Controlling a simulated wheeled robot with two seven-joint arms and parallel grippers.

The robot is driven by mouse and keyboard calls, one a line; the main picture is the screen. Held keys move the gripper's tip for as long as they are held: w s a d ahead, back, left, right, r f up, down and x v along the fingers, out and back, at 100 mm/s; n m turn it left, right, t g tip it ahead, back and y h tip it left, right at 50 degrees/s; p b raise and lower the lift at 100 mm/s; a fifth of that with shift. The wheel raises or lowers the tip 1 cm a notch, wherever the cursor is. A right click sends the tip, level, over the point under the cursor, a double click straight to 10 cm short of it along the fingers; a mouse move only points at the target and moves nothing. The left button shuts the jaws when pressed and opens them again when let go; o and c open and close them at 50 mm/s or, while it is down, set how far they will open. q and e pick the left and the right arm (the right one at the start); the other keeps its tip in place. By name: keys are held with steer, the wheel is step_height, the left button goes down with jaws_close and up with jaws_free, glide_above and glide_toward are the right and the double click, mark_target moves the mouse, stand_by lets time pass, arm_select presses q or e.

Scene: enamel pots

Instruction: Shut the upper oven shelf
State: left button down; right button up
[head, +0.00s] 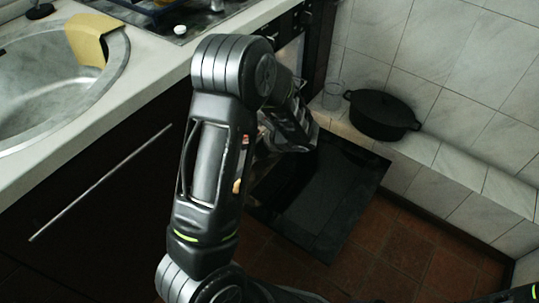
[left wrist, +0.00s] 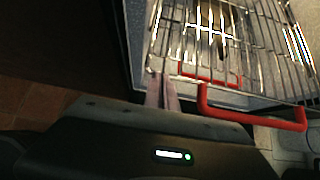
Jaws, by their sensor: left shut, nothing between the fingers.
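The upper oven shelf (left wrist: 232,38) is a wire rack with a red handle (left wrist: 250,119) along its front, in the left wrist view. It sticks out of the oven toward my camera. A second red handle (left wrist: 212,80) shows through its bars, lower down. My left gripper (left wrist: 163,92) is shut and empty, its fingertips just left of the front handle's left end; I cannot tell whether they touch the rack. In the head view my left arm hides most of the oven opening and the shelves. My right gripper is out of view.
The oven door (head: 325,205) hangs open and flat over the tiled floor. A black pot (head: 381,115) and a clear glass (head: 332,95) stand on the tiled ledge at the right. A sink (head: 60,75) with a yellow cloth (head: 92,37) is at the left.

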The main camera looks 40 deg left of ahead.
arm_select(q)
steer(key=a, duration=0.9)
steer(key=shift+s+a, duration=0.15)
steer(key=shift+a, duration=0.15)
steer(key=p+v, duration=0.2)
steer(key=v, duration=0.5)
steer(key=shift+d+r, duration=0.25)
steer(key=shift+d, duration=0.05)
